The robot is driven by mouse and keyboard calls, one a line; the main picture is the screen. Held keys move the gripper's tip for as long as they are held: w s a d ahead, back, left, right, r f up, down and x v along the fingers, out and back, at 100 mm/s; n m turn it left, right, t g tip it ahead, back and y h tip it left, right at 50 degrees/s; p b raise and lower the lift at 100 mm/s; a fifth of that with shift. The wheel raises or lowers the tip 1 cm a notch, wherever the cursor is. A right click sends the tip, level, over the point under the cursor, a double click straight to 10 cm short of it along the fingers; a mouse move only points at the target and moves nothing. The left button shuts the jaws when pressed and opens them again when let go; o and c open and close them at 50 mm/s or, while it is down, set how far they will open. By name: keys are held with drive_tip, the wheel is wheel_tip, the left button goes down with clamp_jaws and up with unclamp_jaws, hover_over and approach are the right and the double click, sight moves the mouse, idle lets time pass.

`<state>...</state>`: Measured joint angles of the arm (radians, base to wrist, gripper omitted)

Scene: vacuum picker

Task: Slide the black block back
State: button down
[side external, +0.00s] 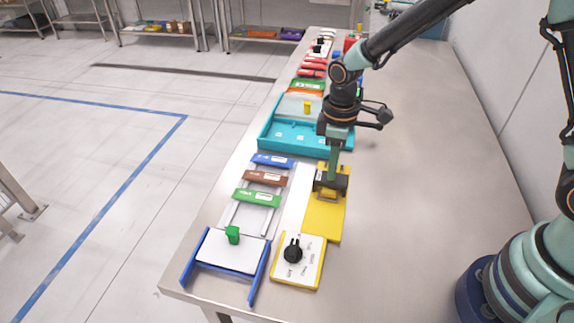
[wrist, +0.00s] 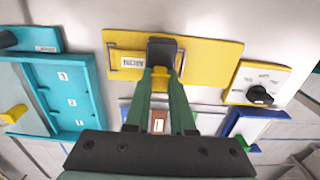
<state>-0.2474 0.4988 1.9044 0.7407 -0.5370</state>
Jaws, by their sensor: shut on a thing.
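The black block (wrist: 163,50) sits on a yellow plate (wrist: 215,50), beside a white label and between thin metal rails, in the wrist view. In the side view the yellow plate (side external: 322,218) lies on the table, with the dark block (side external: 330,180) towards its far half. My gripper (wrist: 160,80) reaches down to the block, its green fingers closed about a small yellow piece at the block's edge. In the side view my gripper (side external: 334,176) comes down from above onto the block, and the fingers hide part of it.
A dial plate with a black knob (side external: 292,252) stands at the near end of the yellow plate. Blue, brown and green labelled bars (side external: 257,197) lie to the left, and a teal tray (side external: 275,130) is beyond. The table (side external: 430,200) is clear to the right.

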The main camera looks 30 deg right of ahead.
drive_tip(key=s+a, duration=0.7)
drive_tip(key=shift+s+a+r, duration=0.1)
drive_tip(key=shift+s+a, duration=0.15)
drive_tip(key=shift+a, duration=0.15)
drive_tip(key=c, duration=0.8)
unclamp_jaws()
drive_tip(key=shift+o, duration=0.2)
drive_tip(key=shift+d, duration=0.1)
wheel_tip(320, 180, up, 12)
